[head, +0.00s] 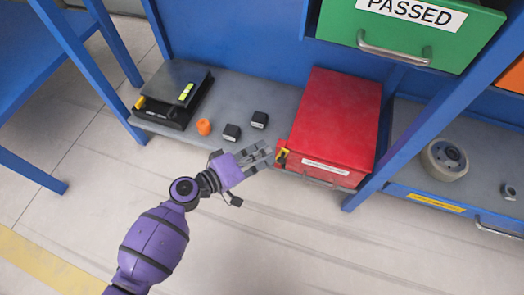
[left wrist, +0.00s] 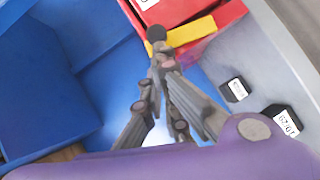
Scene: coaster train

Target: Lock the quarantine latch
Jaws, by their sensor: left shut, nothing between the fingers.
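The red box (head: 333,120) stands on the grey lower shelf, with a white label on its front that I cannot read. In the left wrist view the shut fingertips (left wrist: 162,60) are close to the yellow latch bar (left wrist: 192,32) and a dark round knob (left wrist: 156,33). I cannot tell whether they touch. The red box fills the top of that view (left wrist: 215,20). My right gripper is not in view.
A black scale (head: 172,95), an orange cylinder (head: 204,127) and two small black blocks (head: 231,133) stand on the shelf (head: 262,90) left of the box. A green PASSED drawer (head: 400,30) is above. A blue post (head: 430,125) stands right of the box. The floor in front is clear.

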